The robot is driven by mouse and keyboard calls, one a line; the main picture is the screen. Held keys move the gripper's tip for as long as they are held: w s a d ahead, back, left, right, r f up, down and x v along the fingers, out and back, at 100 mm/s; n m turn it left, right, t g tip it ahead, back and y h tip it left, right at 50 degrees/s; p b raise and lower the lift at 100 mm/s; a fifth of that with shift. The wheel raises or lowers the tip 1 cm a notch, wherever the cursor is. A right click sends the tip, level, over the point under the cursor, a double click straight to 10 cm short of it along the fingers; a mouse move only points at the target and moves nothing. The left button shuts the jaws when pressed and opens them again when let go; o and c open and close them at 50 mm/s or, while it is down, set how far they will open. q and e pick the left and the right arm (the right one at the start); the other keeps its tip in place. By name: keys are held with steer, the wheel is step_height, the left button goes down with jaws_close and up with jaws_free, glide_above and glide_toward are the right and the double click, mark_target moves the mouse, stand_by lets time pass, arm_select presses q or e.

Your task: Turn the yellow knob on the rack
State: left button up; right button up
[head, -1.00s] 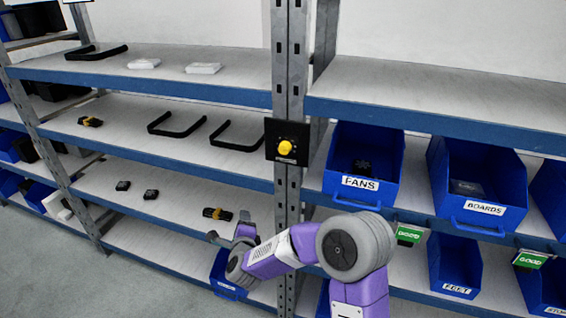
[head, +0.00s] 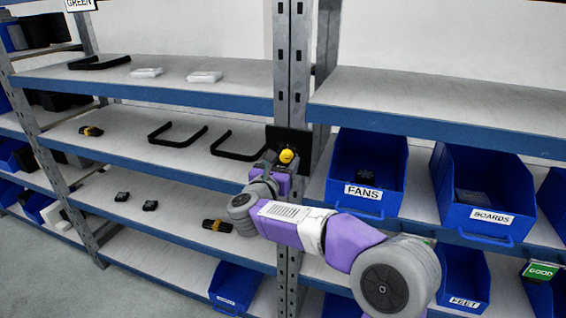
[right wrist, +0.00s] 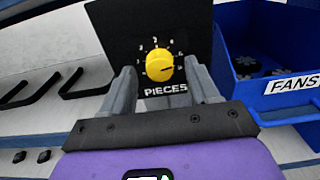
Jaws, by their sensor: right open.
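The yellow knob (head: 287,156) sits on a black panel (head: 300,139) fixed to the grey rack upright. In the right wrist view the knob (right wrist: 159,65) has a ring of numbers around it and the word PIECES below. My right gripper (head: 273,161) is at the panel, just left of and below the knob in the head view. In the right wrist view its two fingers are apart, one on each side of the knob, with nothing held. I cannot tell whether either finger touches the knob. My left gripper is out of view.
A blue FANS bin (head: 368,170) and a BOARDS bin (head: 484,195) stand on the shelf right of the upright. Black handles (head: 178,133) lie on the shelf to its left. Blue shelf edges run just beside the panel. Open floor shows at lower left.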

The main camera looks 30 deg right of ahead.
steer(key=shift+w+d, duration=0.2)
steer(key=shift+d, duration=0.1)
steer(key=c, duration=1)
steer(key=shift+c, duration=0.2)
